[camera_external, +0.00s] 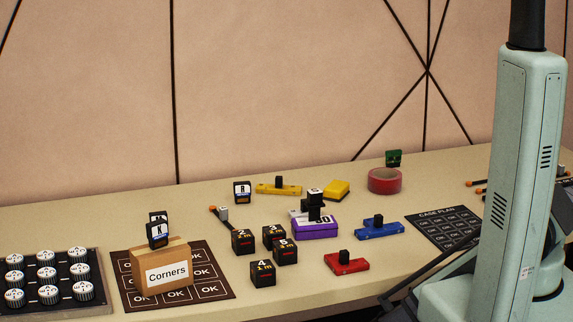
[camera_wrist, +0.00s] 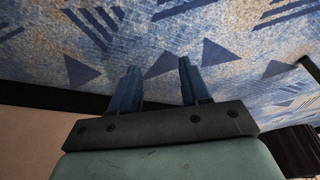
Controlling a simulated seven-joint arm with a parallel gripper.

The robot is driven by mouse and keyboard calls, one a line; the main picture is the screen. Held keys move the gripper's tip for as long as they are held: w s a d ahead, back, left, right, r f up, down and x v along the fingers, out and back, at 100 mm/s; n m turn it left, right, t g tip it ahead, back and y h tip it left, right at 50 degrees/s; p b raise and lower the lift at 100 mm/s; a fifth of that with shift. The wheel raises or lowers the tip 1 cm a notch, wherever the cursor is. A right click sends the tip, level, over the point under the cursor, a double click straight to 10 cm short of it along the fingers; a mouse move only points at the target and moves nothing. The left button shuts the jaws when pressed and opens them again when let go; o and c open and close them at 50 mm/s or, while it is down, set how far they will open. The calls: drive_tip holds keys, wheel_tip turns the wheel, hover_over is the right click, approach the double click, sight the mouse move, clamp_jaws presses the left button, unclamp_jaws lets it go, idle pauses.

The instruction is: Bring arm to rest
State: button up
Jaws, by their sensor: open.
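My arm stands upright at the right of the external view, its pale green link rising out of the top of the picture. My gripper is outside the external view. In the wrist view my gripper (camera_wrist: 158,75) shows two blue fingers standing well apart, with nothing between them. Beyond the fingers is a blue and white patterned surface with dark triangles, and none of the table's objects shows there.
The table (camera_external: 330,285) holds a cardboard box marked Corners (camera_external: 165,272), several black cubes (camera_external: 263,273), a purple box (camera_external: 317,228), a red tape roll (camera_external: 384,181), blue (camera_external: 380,229), red (camera_external: 346,263) and yellow (camera_external: 278,188) pieces, a dark card (camera_external: 445,226) and a tray of round pieces (camera_external: 96,260).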

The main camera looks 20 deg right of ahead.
drive_tip(key=s+d+r+m+g+h, duration=0.15)
drive_tip(key=s+d, duration=0.25)
drive_tip(key=d, duration=0.4)
drive_tip(key=s+d+m+g+h, duration=0.1)
drive_tip(key=s+d+m+g, duration=0.1)
drive_tip(key=s+d, duration=0.35)
drive_tip(key=s+d+r+m+g, duration=0.3)
drive_tip(key=s+d+r+g, duration=0.2)
drive_tip(key=s+d, duration=0.4)
drive_tip(key=shift+s+d+r, duration=0.15)
drive_tip(key=shift+s+r, duration=0.2)
drive_tip(key=shift+s, duration=0.25)
drive_tip(key=shift+g, duration=0.25)
